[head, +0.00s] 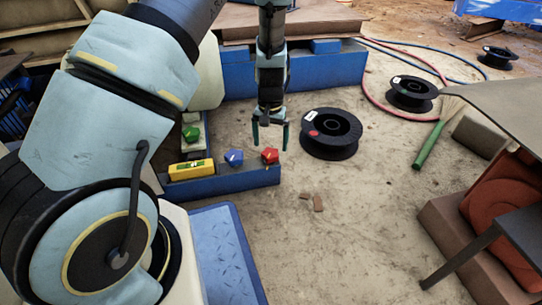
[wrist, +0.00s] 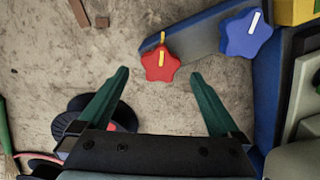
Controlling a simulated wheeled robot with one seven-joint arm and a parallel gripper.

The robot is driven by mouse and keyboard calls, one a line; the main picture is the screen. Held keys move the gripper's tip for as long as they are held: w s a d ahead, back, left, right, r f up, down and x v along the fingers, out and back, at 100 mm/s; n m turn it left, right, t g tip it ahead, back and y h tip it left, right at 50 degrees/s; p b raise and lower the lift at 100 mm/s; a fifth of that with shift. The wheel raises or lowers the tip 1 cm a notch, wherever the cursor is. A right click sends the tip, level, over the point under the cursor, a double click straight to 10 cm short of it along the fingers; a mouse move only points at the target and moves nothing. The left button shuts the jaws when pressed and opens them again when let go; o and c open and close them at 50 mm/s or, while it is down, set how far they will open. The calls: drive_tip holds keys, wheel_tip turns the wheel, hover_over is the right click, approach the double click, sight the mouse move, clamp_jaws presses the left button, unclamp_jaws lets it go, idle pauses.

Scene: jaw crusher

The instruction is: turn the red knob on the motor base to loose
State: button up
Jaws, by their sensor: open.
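The red knob (head: 270,155) is star-shaped and sits at the right end of the blue motor base (head: 230,183). In the wrist view the red knob (wrist: 160,66) carries a yellow mark that points up in the picture. My gripper (head: 270,146) points down, just above the red knob in the head view. In the wrist view its two green fingers (wrist: 160,74) are spread apart, and the knob shows just beyond the tips, centred between them. The fingers appear empty and not around the knob; whether they touch it is not clear.
A blue knob (head: 233,157) with a white mark stands left of the red one. A yellow level (head: 191,169) lies on the base's left part, with a green knob (head: 190,134) behind. A black spool (head: 331,133) stands on the floor right of my gripper.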

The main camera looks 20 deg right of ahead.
sight(270, 153)
drive_tip(key=shift+f+b, duration=0.7)
drive_tip(key=shift+f, duration=1.15)
drive_tip(key=shift+c, duration=0.3)
drive_tip(key=c, duration=1.3)
drive_tip(key=shift+r+p, duration=0.1)
drive_tip(key=shift+p, duration=0.3)
